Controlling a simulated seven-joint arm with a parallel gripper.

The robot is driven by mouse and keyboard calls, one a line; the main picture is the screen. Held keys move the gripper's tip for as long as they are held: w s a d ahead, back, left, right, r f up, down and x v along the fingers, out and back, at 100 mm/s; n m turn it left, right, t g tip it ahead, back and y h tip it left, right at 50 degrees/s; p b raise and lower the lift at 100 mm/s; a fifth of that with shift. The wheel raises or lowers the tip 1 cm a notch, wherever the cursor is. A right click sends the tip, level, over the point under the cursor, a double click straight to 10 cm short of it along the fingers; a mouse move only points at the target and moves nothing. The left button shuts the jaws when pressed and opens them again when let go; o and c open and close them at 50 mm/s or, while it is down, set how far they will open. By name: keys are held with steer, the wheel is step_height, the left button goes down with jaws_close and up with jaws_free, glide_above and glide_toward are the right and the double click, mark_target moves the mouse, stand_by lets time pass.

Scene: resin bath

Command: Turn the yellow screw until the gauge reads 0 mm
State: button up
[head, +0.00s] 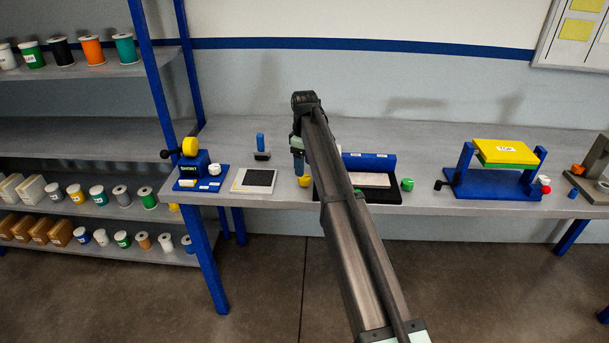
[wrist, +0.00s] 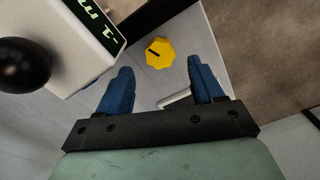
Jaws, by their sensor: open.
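The yellow screw (wrist: 160,53) is a faceted knob with a black mark pointing left in the wrist view. It also shows in the head view as a small yellow spot (head: 305,181) below my gripper. My gripper (wrist: 160,67) is open and empty, its blue fingertips to the left and right of the screw's near side; whether they reach down to its height I cannot tell. The gauge (wrist: 83,32) is a pale box with a black display. Its green digits show "-1 m", cut off by the frame. The gauge is not clearly visible in the head view.
A black ball knob (wrist: 22,65) is close on the left in the wrist view. A black pad (head: 258,178) and a blue machine (head: 195,168) stand left on the bench. A green knob (head: 407,185) and a blue frame with a yellow top (head: 503,152) stand right.

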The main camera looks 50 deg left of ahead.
mark_target(305, 180)
steer(key=shift+f, duration=2.45)
steer(key=c, duration=1.1)
steer(key=shift+o, duration=0.2)
steer(key=shift+n, duration=0.3)
steer(key=n, duration=0.3)
steer(key=shift+n, duration=1.9)
